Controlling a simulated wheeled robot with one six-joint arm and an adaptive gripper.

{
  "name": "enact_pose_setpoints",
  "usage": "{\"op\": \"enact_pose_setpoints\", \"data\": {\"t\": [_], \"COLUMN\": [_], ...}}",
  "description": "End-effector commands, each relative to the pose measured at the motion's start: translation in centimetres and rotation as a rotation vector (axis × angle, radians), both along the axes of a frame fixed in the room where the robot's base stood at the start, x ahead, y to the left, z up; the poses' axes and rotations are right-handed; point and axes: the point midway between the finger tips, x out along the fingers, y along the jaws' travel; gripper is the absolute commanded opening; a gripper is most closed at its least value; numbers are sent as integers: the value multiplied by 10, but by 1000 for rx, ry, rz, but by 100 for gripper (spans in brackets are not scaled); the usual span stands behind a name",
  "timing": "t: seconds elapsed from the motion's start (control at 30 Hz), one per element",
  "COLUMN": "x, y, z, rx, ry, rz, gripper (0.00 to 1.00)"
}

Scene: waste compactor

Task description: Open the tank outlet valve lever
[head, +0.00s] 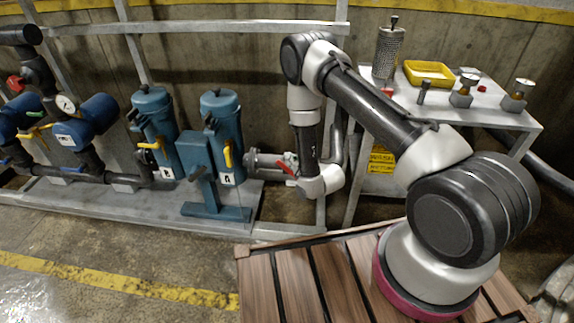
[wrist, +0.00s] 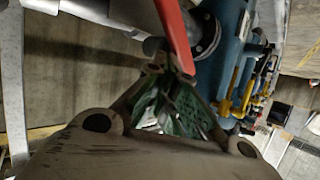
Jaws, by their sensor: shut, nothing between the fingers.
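The red valve lever (head: 286,168) sits on a grey pipe fitting (head: 264,165) at the right end of the blue filter housings. In the wrist view the red lever (wrist: 176,36) runs down from the top edge, its lower end just in front of my gripper's fingers. My gripper (wrist: 178,108) is shut and empty, close to the lever; I cannot tell whether they touch. In the head view my wrist (head: 322,180) is right of the lever and the fingers are mostly hidden or too small to make out.
Blue housings (head: 222,130) with yellow levers (head: 228,154) stand left of the valve on a grey skid. A metal table (head: 470,112) with a yellow tray (head: 429,72) and small fittings stands at the back right. A frame post stands behind my arm. The floor in front of the skid is clear.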

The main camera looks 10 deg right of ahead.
Motion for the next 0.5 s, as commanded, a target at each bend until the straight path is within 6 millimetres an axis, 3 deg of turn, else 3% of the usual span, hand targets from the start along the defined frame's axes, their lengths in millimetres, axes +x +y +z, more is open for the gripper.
{"op": "enact_pose_setpoints", "data": {"t": [0.03,0.5], "x": [1,2], "y": [15,19], "z": [-8,-11], "rx": [2,2], "ry": [14,12], "rz": [37,37], "gripper": [0,0]}}
